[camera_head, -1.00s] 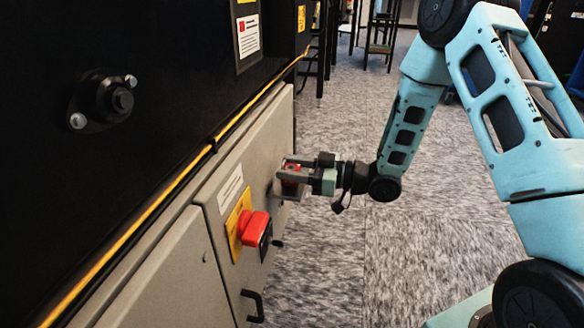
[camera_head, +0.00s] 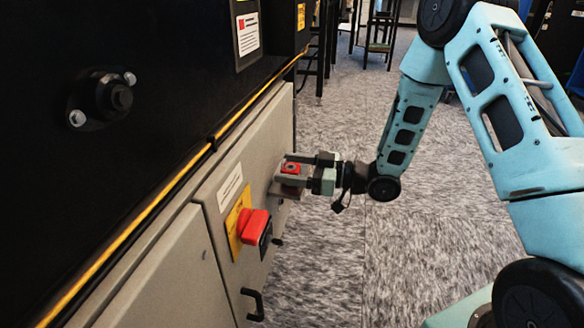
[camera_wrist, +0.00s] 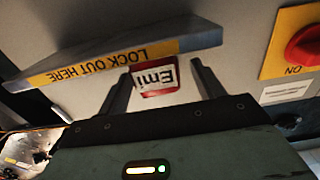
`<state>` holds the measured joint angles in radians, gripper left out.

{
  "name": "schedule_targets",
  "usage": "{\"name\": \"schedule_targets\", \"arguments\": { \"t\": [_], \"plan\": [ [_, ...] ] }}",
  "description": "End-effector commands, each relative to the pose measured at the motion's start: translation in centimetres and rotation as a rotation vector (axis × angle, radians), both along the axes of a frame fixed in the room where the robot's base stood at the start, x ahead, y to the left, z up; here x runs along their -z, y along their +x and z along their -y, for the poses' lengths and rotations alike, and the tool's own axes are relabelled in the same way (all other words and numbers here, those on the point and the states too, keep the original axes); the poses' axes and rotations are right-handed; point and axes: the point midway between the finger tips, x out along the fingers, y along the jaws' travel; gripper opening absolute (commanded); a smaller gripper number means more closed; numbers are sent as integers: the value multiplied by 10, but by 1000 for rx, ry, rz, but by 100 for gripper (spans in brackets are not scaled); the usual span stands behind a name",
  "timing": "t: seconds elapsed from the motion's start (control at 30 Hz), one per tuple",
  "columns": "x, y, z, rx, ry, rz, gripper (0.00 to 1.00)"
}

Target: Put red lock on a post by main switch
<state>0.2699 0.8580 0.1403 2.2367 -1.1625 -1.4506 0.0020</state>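The red lock (camera_head: 291,168) sits at the grey lock-out bracket (camera_head: 284,191) on the cabinet front. In the wrist view the lock (camera_wrist: 155,79) shows a white label reading "Emi", close to the bracket edge marked "LOCK OUT HERE" (camera_wrist: 100,66). My gripper (camera_head: 286,170) is around the lock, with one finger on each side. In the wrist view my gripper's fingers (camera_wrist: 162,70) stand apart, with small gaps beside the lock. The post is hidden, so I cannot tell how the lock sits on it. The red main switch (camera_head: 256,226) is nearer the camera on its yellow plate.
The grey cabinet (camera_head: 165,288) runs along the left below a black machine panel (camera_head: 60,170) with yellow edging. A black handle (camera_head: 253,305) sticks out below the switch. Carpeted floor (camera_head: 330,265) right of the cabinet is clear around my arm.

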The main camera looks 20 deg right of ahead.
Motion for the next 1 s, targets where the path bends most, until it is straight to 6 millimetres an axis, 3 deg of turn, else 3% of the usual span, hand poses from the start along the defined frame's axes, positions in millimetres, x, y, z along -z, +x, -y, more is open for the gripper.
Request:
{"name": "schedule_targets", "arguments": {
  "t": [0.37,1.0],
  "plan": [
    [-2,-5,9,3,-1,-2,67],
    [-4,-80,121,4,1,-3,67]
  ]
}}
